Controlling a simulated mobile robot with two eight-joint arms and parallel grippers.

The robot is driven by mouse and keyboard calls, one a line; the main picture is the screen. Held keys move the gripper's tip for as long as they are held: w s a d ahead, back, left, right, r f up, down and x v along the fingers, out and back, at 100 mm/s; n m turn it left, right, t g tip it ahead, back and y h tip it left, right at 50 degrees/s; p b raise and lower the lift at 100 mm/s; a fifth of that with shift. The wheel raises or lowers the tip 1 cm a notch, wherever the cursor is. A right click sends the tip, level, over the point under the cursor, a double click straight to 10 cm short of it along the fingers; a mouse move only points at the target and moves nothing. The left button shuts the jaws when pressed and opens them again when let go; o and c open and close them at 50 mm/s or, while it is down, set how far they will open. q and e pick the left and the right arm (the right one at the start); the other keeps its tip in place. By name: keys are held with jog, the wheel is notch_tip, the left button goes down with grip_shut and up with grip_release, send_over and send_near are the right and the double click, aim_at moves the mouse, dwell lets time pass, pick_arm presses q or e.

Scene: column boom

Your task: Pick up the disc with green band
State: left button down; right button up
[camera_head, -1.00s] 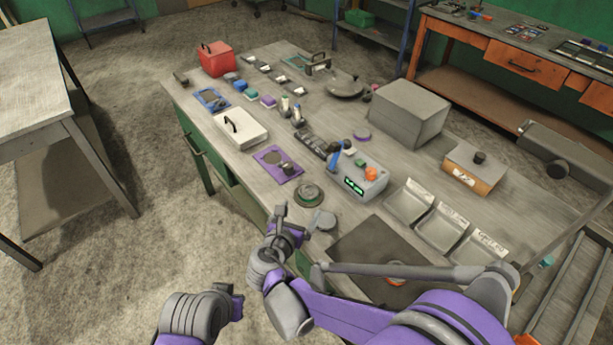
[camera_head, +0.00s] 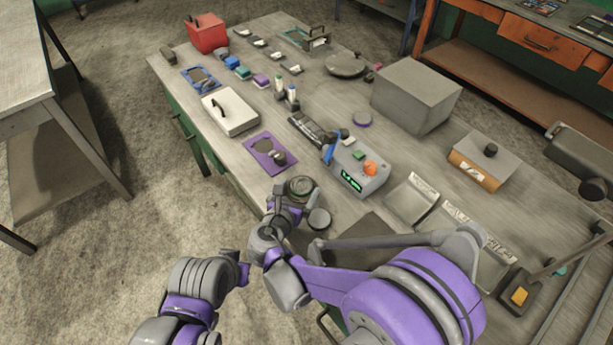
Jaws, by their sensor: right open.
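The disc with green band (camera_head: 302,187) lies on the table near its front edge, dark grey with a greenish ring. My right gripper (camera_head: 286,194) is open at the left and near side of the disc, and its fingers overlap the disc's edge in the picture. I cannot tell whether they touch it. A plain grey disc (camera_head: 319,219) lies just right of and nearer than the gripper.
A grey device with a green display and orange knob (camera_head: 359,169) stands right of the disc. A purple mat (camera_head: 270,154) lies behind left. Grey trays (camera_head: 411,197), a large grey box (camera_head: 416,98), a white case (camera_head: 230,112) and a red box (camera_head: 207,33) also stand on the table.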

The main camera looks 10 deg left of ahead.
jog(key=shift+w+d+f, duration=0.15)
jog(key=shift+w+f, duration=0.05)
jog(key=shift+w, duration=0.2)
jog(key=shift+s+r, duration=0.2)
jog(key=shift+s, duration=0.05)
pick_arm(q)
jog(key=shift+w+d, duration=0.2)
jog(key=shift+w, duration=0.05)
pick_arm(e)
grip_shut()
